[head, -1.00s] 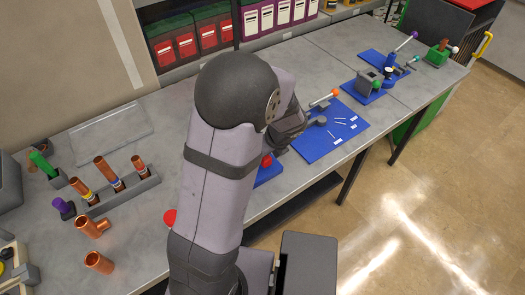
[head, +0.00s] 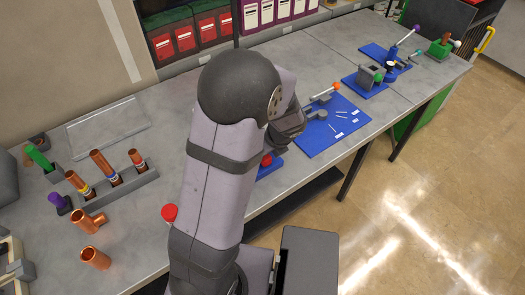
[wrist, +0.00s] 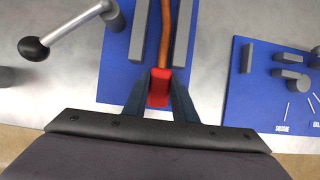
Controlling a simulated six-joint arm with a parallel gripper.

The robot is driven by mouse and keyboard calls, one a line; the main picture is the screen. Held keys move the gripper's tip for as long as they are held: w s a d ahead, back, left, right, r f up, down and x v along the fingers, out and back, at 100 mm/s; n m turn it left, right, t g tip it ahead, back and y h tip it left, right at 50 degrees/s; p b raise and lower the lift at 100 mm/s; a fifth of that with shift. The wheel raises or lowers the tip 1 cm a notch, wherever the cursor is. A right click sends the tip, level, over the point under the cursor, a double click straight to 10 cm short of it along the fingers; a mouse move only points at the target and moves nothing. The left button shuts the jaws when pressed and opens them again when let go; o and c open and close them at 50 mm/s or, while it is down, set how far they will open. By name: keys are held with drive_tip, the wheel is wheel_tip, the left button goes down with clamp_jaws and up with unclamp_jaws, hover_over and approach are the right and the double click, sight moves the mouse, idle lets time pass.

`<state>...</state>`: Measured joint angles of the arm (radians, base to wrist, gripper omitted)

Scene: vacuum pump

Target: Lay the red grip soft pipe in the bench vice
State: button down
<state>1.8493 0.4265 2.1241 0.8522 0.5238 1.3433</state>
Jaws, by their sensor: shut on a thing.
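The soft pipe (wrist: 165,32) is a thin copper-brown tube with a red grip (wrist: 158,88), seen in the wrist view. My gripper (wrist: 159,80) is shut on the red grip, one dark finger on each side. The bench vice shows as a blue base (wrist: 116,72) with two grey jaw bars (wrist: 139,30). The pipe runs away from the grip, lined up between the bars. I cannot tell whether it rests in the vice or hangs above it. In the head view my arm hides the gripper and most of the vice; part of the blue base (head: 270,170) shows.
A grey lever with a black knob (wrist: 33,48) reaches in at the left of the wrist view. A blue board (head: 325,130) with grey fixtures lies to the right. Several copper fittings (head: 89,222) stand at the left, and a red cap (head: 169,213) is near the front edge.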

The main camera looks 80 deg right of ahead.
drive_tip(key=c, duration=1.4)
unclamp_jaws()
drive_tip(key=v, duration=0.7)
drive_tip(key=shift+s+a+r, duration=0.1)
drive_tip(key=shift+r, duration=0.1)
